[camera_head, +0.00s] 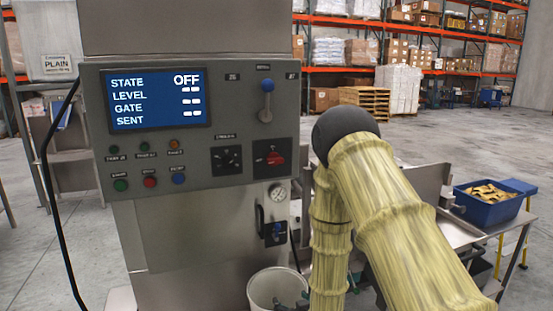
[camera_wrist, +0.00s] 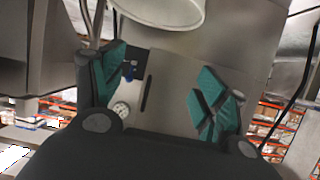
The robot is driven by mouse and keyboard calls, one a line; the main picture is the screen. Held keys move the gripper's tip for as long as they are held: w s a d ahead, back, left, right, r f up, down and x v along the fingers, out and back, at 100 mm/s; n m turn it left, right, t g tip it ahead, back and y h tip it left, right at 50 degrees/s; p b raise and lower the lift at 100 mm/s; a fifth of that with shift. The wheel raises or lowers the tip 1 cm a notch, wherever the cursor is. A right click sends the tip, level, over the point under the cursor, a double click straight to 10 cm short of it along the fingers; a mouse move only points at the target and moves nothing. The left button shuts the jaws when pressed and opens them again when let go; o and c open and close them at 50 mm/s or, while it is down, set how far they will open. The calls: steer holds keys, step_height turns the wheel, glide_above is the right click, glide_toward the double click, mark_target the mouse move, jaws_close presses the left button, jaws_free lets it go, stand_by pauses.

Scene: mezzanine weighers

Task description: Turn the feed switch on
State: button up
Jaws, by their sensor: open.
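The grey control panel (camera_head: 210,130) stands at the left in the head view, its screen (camera_head: 155,98) reading STATE OFF. It carries a blue-knobbed lever (camera_head: 267,100), a black rotary selector (camera_head: 227,160), a red rotary switch (camera_head: 273,159) and several push buttons. Lower down is a small blue-handled switch (camera_head: 277,234), also in the wrist view (camera_wrist: 130,70). The labels are too small to read, so I cannot tell which is the feed switch. My gripper (camera_wrist: 165,92) is open and empty, its teal-padded fingers apart before the lower cabinet. In the head view it is low, partly hidden by my arm.
A white bucket (camera_head: 276,290) stands below the cabinet, close to my gripper; it shows at the top of the wrist view (camera_wrist: 165,10). A gauge (camera_head: 278,193) and a black handle (camera_head: 260,219) are near the blue-handled switch. A blue bin (camera_head: 487,208) sits on a bench at right.

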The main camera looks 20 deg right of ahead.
steer(key=w+d+r+t+p, duration=0.1)
steer(key=w+r+t, duration=0.5)
steer(key=r, duration=1)
steer(key=t+p, duration=0.2)
steer(key=t, duration=0.1)
glide_toward(276, 164)
steer(key=shift+n+y, duration=0.3)
steer(key=p+x, duration=0.4)
steer(key=x, duration=0.4)
steer(key=shift+d+r, duration=0.15)
steer(key=shift+d, duration=0.05)
steer(key=shift+p+x, duration=0.3)
steer(key=shift+x, duration=0.55)
steer(key=shift+c, duration=0.4)
steer(key=c, duration=0.9)
